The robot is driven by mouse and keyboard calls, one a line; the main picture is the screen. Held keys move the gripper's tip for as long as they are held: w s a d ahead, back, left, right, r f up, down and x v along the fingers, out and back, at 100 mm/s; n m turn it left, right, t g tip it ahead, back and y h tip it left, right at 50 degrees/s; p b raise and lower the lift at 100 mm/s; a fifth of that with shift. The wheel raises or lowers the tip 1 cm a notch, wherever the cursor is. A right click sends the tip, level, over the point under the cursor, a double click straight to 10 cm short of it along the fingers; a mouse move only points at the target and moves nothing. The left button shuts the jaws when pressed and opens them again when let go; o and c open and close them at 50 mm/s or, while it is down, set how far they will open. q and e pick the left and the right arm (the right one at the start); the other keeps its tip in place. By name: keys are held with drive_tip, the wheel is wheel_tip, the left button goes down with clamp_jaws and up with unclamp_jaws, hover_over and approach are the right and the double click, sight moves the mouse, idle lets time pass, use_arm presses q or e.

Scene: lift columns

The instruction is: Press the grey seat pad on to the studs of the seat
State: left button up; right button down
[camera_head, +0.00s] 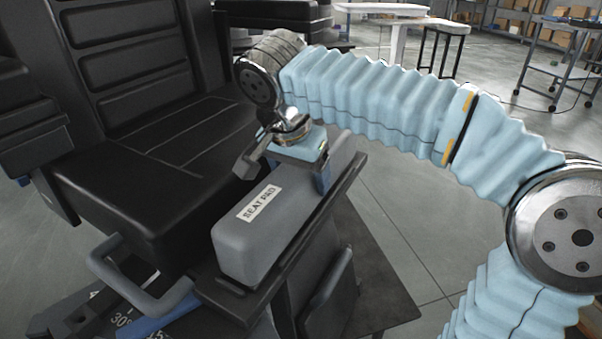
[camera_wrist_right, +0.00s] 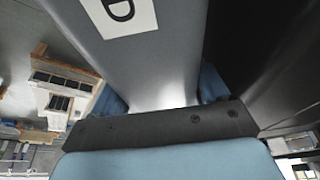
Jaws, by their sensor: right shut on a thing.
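The grey seat pad (camera_head: 262,243), a long block labelled "SEAT PAD", lies along a narrow dark ledge (camera_head: 318,217) beside the black seat (camera_head: 150,170). My right gripper (camera_head: 287,168) comes down over the far part of the pad, with its fingers on either side. In the right wrist view, the pad (camera_wrist_right: 160,55) runs between the blue fingers of the gripper (camera_wrist_right: 163,92), which are shut on it. The pad appears to rest on the ledge, but I cannot tell whether it touches it everywhere. No studs are visible. My left gripper is not in view.
The tall black backrest (camera_head: 125,60) rises behind the seat. A grey loop handle (camera_head: 130,280) stands at the seat's near side. A white table (camera_head: 380,12), a stool (camera_head: 445,30) and a cart (camera_head: 565,45) are farther back. Open floor (camera_head: 410,215) lies right of the ledge.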

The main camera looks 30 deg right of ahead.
drive_tip(key=shift+f, duration=0.15)
unclamp_jaws()
drive_tip(key=shift+r, duration=0.2)
idle(0.3)
drive_tip(key=shift+r+p, duration=3.2)
drive_tip(key=shift+r, duration=0.25)
clamp_jaws()
